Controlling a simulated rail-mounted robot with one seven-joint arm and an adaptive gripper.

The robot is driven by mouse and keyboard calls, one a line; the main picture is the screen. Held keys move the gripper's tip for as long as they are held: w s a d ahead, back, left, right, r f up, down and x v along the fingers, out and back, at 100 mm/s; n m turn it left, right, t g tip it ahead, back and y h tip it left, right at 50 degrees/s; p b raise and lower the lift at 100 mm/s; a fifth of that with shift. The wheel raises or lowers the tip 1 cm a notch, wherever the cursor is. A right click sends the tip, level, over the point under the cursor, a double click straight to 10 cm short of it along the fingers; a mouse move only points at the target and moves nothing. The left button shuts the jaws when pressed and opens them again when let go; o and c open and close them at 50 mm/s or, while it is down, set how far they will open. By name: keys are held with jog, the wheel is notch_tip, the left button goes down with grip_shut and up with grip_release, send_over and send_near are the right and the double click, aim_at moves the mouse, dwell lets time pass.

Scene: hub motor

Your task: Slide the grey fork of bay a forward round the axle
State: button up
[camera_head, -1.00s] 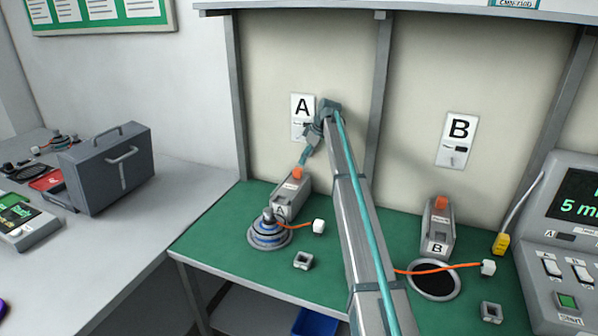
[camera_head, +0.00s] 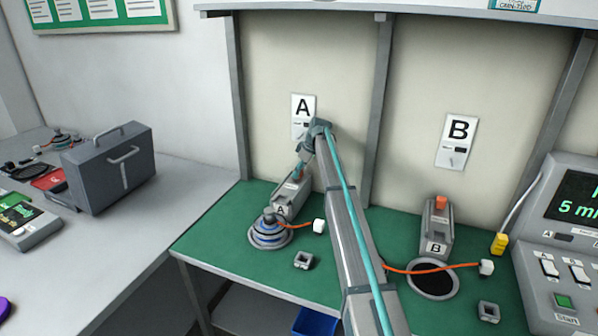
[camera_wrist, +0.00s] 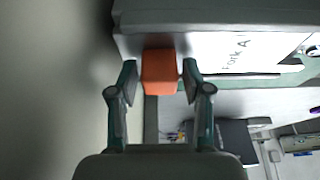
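The grey fork of bay A (camera_head: 287,198) sits on the green bench top behind the hub motor (camera_head: 268,236), whose short axle (camera_head: 268,216) stands up at its middle. In the wrist view, the fork's orange knob (camera_wrist: 159,72) lies between the two fingers of my gripper (camera_wrist: 160,80). The fingers stand on either side of it with narrow gaps, so my gripper looks open around the knob. In the head view my gripper (camera_head: 298,172) is at the top of the fork and mostly hides the knob. The fork's prongs are hard to make out.
A white connector (camera_head: 319,226) on an orange cable lies right of the motor. A small grey square part (camera_head: 304,260) is in front. Bay B has its own fork (camera_head: 437,228) with an orange knob. A control panel (camera_head: 565,250) stands at the right.

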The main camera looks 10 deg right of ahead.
aim_at(285, 190)
grip_shut()
jog(key=s+a, duration=0.2)
jog(key=s, duration=0.1)
jog(key=s+a, duration=0.1)
jog(key=s, duration=0.2)
jog(key=s+a+b, duration=0.1)
jog(key=s+a, duration=0.1)
jog(key=s, duration=0.1)
jog(key=shift+s+a, duration=0.2)
jog(key=shift+a, duration=0.1)
jog(key=shift+f, duration=0.1)
jog(key=shift+o, duration=2)
grip_release()
jog(key=shift+s+a, duration=0.1)
